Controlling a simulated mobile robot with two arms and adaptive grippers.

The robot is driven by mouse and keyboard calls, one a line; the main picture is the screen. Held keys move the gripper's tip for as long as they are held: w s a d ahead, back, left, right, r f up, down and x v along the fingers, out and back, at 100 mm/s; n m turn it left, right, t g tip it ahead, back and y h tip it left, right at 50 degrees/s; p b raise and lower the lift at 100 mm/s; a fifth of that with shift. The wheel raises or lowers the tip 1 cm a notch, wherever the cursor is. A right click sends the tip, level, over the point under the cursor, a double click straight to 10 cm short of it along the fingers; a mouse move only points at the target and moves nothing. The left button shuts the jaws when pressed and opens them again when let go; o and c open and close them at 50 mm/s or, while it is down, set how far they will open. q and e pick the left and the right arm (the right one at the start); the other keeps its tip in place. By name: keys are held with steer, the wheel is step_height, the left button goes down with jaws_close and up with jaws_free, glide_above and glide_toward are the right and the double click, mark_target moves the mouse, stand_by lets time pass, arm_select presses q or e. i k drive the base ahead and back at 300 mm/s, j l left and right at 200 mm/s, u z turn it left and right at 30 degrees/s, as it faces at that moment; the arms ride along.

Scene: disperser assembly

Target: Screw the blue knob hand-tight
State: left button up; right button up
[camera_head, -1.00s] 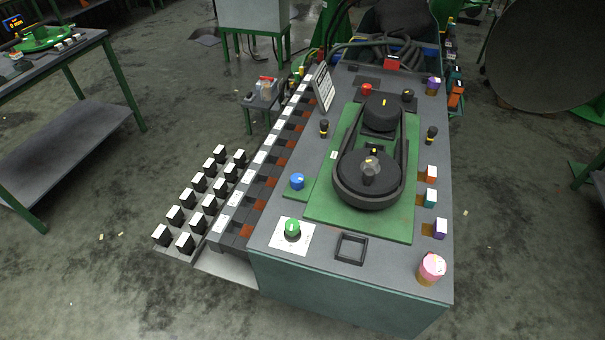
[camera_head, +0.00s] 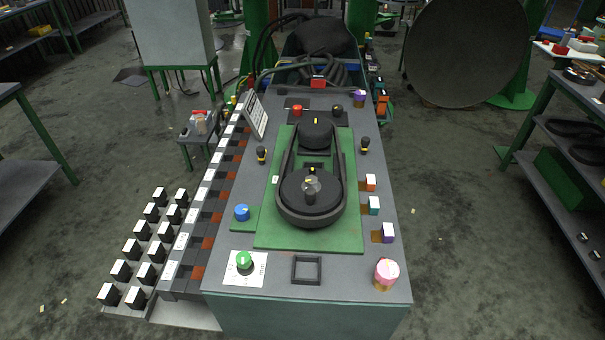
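The blue knob (camera_head: 242,212) sits upright on a small green tab at the left edge of the green base plate (camera_head: 340,240), on the grey workbench top. A small white mark shows on top of the knob. How tightly it is seated cannot be told. Neither of my grippers is in the head view, and nothing touches the knob.
A green knob (camera_head: 244,260) on a white card stands in front of the blue one. A black belt assembly (camera_head: 310,190) fills the plate's middle. A black square frame (camera_head: 307,270), pink-topped cylinder (camera_head: 386,273) and black-and-white blocks (camera_head: 145,250) are nearby.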

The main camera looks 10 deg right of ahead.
mark_target(241, 210)
steer(key=k+l+u, duration=0.1)
steer(key=l+u, duration=0.35)
steer(key=k+l+u, duration=0.2)
steer(key=u, duration=0.2)
steer(key=k+l+u, duration=0.2)
steer(key=l+u, duration=0.25)
steer(key=j, duration=0.1)
